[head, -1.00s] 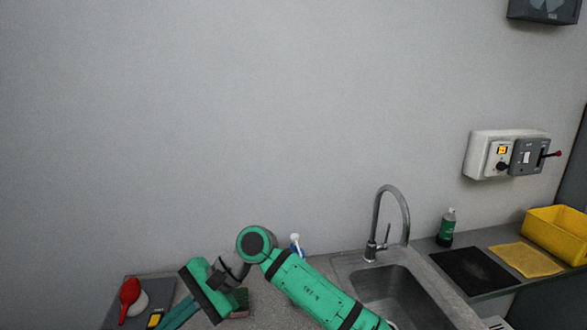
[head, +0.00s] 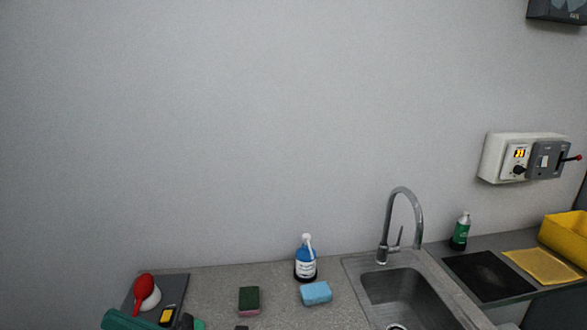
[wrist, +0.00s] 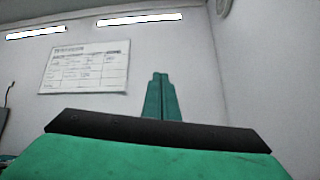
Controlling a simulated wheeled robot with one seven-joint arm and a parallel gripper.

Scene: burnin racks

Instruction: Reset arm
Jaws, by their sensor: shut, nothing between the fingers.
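In the head view only a green part of my arm shows at the bottom left edge; the gripper's fingertips are not visible there.
The grey counter (head: 215,287) holds a green and maroon sponge (head: 249,300), a blue sponge (head: 316,293), a blue bottle (head: 305,260) and a red-topped item (head: 144,288). A sink (head: 405,295) with a tall faucet (head: 388,225) is at right. Beyond are a green bottle (head: 460,232) and yellow bin (head: 566,236).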

